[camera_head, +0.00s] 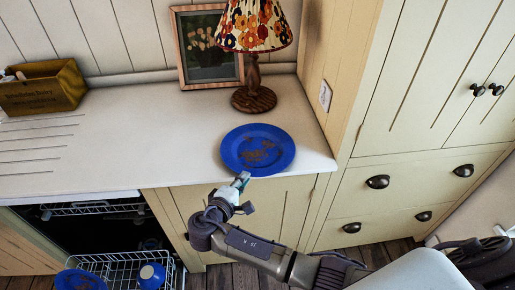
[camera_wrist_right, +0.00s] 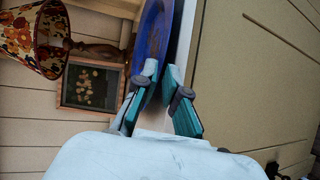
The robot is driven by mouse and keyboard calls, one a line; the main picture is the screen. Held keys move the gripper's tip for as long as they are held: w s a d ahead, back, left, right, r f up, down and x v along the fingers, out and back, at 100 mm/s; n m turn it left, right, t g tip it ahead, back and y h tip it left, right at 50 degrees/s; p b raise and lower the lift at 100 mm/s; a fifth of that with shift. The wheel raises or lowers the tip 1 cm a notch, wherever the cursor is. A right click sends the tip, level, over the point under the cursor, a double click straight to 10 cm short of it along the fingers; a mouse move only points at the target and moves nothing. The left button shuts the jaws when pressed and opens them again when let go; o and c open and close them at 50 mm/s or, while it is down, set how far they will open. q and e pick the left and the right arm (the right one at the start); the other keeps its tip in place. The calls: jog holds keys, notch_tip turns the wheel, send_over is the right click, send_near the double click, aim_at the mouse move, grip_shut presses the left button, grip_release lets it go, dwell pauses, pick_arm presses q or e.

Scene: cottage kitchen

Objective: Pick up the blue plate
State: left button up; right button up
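The blue plate (camera_head: 258,150) has brown marks on its face and lies on the countertop near its front edge. In the right wrist view the plate (camera_wrist_right: 152,45) shows nearly edge-on, its rim reaching between my fingers. My right gripper (camera_head: 241,180) is at the plate's front rim. In the right wrist view its two teal fingers (camera_wrist_right: 161,72) stand apart, one on each side of the rim, with a narrow gap between their tips. Contact with the plate is not clear. My left gripper is not in view.
A lamp (camera_head: 253,98) with a flowered shade and a framed picture (camera_head: 208,60) stand behind the plate. A wooden box (camera_head: 42,88) is at the left. Below the counter (camera_head: 120,130), an open dishwasher rack (camera_head: 118,268) holds blue dishes. Tall cabinets (camera_head: 400,110) border the right.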

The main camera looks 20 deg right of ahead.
jog(key=x, duration=0.3)
jog(key=shift+w+d+p, duration=0.2)
jog(key=shift+d+p, duration=0.15)
jog(key=shift+s, duration=0.1)
grip_shut()
jog(key=shift+r, duration=0.1)
